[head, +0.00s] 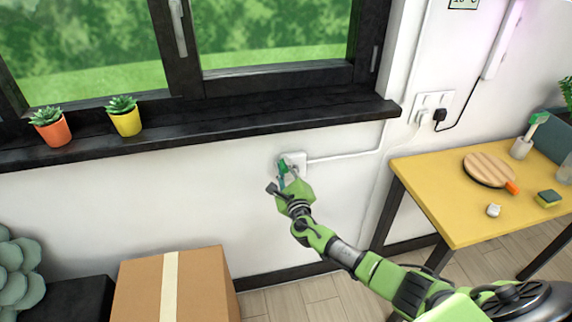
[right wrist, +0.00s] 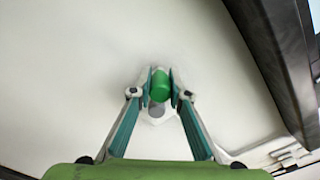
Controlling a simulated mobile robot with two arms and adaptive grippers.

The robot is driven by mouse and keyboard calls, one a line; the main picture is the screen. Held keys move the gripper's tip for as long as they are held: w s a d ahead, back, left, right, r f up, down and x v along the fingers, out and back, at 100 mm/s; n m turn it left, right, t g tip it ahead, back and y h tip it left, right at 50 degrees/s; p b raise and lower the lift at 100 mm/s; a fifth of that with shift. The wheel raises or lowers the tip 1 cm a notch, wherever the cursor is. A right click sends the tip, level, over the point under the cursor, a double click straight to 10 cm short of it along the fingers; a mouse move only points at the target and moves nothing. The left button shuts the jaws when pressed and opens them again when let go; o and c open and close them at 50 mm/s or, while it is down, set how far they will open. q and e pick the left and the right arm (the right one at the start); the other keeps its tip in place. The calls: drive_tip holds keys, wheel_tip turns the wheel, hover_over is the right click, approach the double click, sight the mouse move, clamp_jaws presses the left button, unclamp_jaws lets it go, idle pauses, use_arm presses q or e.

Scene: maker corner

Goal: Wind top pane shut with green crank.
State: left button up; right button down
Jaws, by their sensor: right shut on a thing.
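The green crank knob (right wrist: 160,86) shows in the right wrist view between the fingertips of my right gripper (right wrist: 160,88). The two fingers press on it from both sides, and a grey piece shows just below it. In the head view my right gripper (head: 284,171) is at a white wall box (head: 298,158) under the window sill. The gripper hides most of the crank there. The dark-framed window (head: 186,50) stands above; its top pane is outside the view, so its position cannot be told. My left gripper is not in view.
A dark sill (head: 250,122) juts out above the gripper, with orange (head: 53,133) and yellow (head: 127,122) plant pots. A cardboard box (head: 205,285) stands below left. A yellow table (head: 440,190) with small items is at right. Wall sockets (head: 432,104) are above it.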

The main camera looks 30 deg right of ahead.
drive_tip(key=shift+a+f, duration=0.1)
drive_tip(key=shift+f, duration=0.05)
idle(0.3)
drive_tip(key=c, duration=1.9)
unclamp_jaws()
drive_tip(key=v, duration=1.2)
drive_tip(key=shift+a, duration=0.1)
